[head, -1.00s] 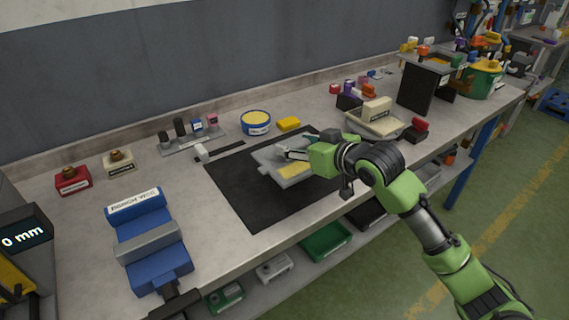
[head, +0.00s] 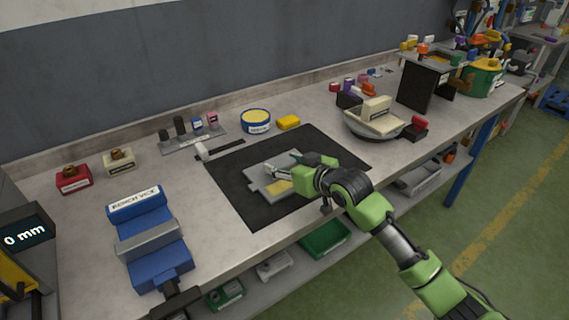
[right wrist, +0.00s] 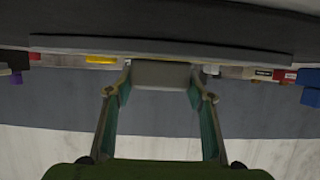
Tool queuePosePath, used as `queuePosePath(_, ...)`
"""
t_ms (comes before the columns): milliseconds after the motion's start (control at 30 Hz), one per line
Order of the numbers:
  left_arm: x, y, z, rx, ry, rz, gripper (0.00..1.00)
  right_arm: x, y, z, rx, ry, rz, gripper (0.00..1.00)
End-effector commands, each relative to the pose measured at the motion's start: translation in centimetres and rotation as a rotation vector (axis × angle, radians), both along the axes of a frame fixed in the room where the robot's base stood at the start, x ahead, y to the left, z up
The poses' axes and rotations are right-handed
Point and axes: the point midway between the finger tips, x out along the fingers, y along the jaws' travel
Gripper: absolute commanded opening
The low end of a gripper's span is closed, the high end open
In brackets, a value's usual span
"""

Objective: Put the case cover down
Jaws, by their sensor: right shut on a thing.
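The case cover (head: 258,184) is a flat light-grey plate with a yellow patch. It is over the black mat (head: 240,205) in the middle of the bench. My right gripper (head: 278,173) is shut on it from the right side in the head view. In the right wrist view the cover (right wrist: 220,49) is a long grey edge across the top, and a grey block on it sits between my two fingers (right wrist: 160,85). The cover looks level and low; I cannot tell whether it touches the mat. My left gripper is not in view.
A blue bench vice (head: 150,240) stands left of the mat. Behind it are a blue tub (head: 256,121), a yellow block (head: 288,122) and a rack (head: 190,140). A round turntable with a cream case (head: 374,112) stands right. The mat's far right is bare.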

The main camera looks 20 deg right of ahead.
Motion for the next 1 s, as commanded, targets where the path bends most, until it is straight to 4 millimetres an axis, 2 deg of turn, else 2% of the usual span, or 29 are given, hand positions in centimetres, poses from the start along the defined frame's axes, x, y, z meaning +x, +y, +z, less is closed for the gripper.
queuePosePath(33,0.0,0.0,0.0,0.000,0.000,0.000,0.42,0.1,0.0,0.2,0.001,-0.006,0.000,0.10)
queuePosePath(67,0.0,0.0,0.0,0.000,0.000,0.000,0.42,0.0,0.0,-0.1,0.000,0.000,0.000,0.54)
queuePosePath(100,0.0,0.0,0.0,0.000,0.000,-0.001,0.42,0.0,0.0,-0.1,0.000,0.000,0.000,0.65)
queuePosePath(567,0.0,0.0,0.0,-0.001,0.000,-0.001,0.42,-0.4,-0.2,0.2,-0.001,0.000,-0.001,0.66)
queuePosePath(767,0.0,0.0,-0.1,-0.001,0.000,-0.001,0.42,-2.8,-1.1,1.3,-0.004,-0.001,0.001,0.66)
queuePosePath(1000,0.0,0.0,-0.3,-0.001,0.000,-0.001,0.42,-6.9,-2.6,3.0,-0.003,0.000,0.000,0.66)
